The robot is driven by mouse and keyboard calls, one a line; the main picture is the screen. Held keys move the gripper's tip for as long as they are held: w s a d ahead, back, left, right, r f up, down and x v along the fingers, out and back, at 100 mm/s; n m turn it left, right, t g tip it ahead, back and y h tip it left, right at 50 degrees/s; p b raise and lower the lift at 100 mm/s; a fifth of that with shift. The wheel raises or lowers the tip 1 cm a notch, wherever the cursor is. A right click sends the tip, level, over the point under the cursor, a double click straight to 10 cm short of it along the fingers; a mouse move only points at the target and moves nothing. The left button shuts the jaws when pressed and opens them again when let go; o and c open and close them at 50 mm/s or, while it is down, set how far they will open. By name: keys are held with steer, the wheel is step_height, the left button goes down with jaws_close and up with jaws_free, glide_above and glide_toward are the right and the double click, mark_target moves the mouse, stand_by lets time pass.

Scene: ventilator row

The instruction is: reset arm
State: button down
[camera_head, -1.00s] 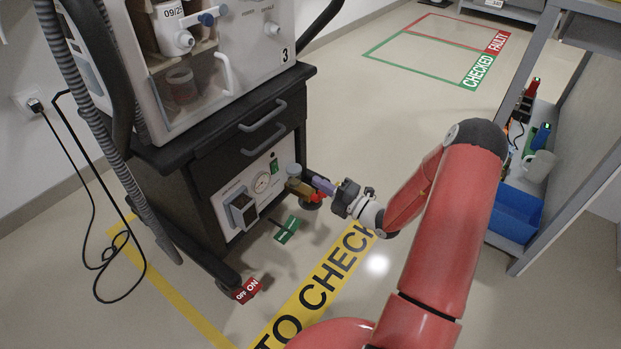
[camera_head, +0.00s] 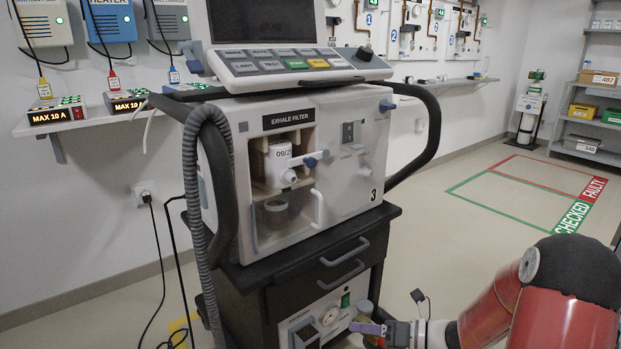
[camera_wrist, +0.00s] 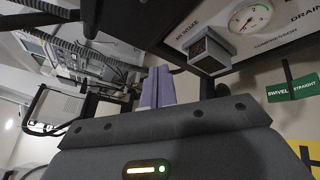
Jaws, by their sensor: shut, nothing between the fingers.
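My gripper (camera_head: 368,328) is at the bottom of the head view, low in front of the ventilator cart, with its purple fingers pointing left. In the wrist view the purple fingers (camera_wrist: 157,88) are pressed together with nothing between them. Ventilator 3 (camera_head: 345,130) stands on its dark cart (camera_head: 390,222). The cart's lower panel with a round gauge (camera_head: 331,315) lies just left of my fingertips, and the gauge also shows in the wrist view (camera_wrist: 250,18). I cannot tell whether the fingers touch the fitting (camera_head: 363,309) beside them.
A green swivel/straight tag (camera_wrist: 292,88) hangs at the right of the wrist view. A grey hose (camera_head: 192,200) and a black handle (camera_head: 434,130) flank the ventilator. Floor right of the cart is clear up to the marked checked/faulty area (camera_head: 525,190). Shelves (camera_head: 600,100) stand far right.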

steer(key=s+a+r+n+g+h+p, duration=0.1)
steer(key=s+a+r+n+g+h, duration=0.2)
steer(key=s+r+n, duration=0.4)
steer(key=s+a+r+n+g+h+p, duration=0.1)
steer(key=s+r+n+g+h, duration=0.25)
steer(key=s+n, duration=0.4)
steer(key=s+d+r+n+t+h+p, duration=0.1)
steer(key=s+d+r+n+t+h, duration=0.2)
steer(key=n, duration=0.5)
steer(key=s+d+r+n+t+h+p, duration=0.1)
steer(key=s+d+r+n+t+h, duration=0.2)
steer(key=r+n, duration=0.4)
steer(key=shift+s+d+n+h+p, duration=0.4)
steer(key=shift+s+d+n+h, duration=0.2)
steer(key=shift+s+n+h, duration=0.5)
